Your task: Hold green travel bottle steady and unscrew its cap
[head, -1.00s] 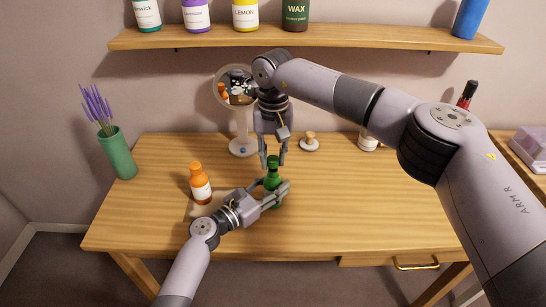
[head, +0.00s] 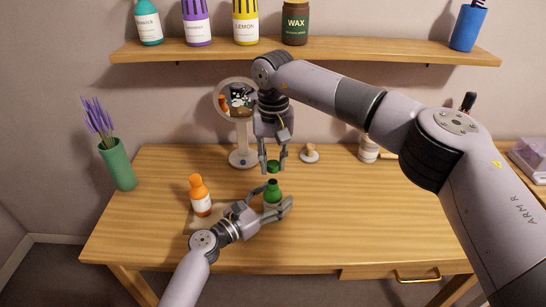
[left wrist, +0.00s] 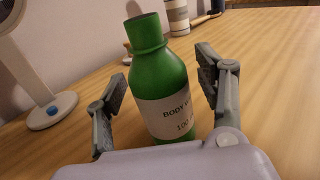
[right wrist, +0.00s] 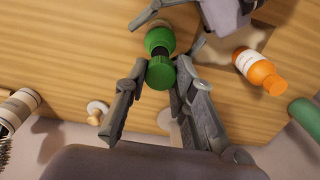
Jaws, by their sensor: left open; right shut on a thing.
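The green travel bottle (head: 272,194) stands on the table with its neck uncapped; its open dark mouth and a "BODY" label show in the left wrist view (left wrist: 163,90). My left gripper (head: 274,206) is open, its fingers on either side of the bottle with gaps showing in the left wrist view. My right gripper (head: 274,163) is shut on the green cap (head: 273,167), above and apart from the bottle's neck. The cap also shows between the fingers in the right wrist view (right wrist: 160,74), with the bottle (right wrist: 160,40) beyond it.
An orange bottle (head: 200,196) stands left of the green bottle by a beige mat (head: 191,222). A round mirror (head: 241,157) and a small white stand with a wooden knob (head: 310,154) are behind. A shelf (head: 350,51) with bottles hangs above. The table's right front is clear.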

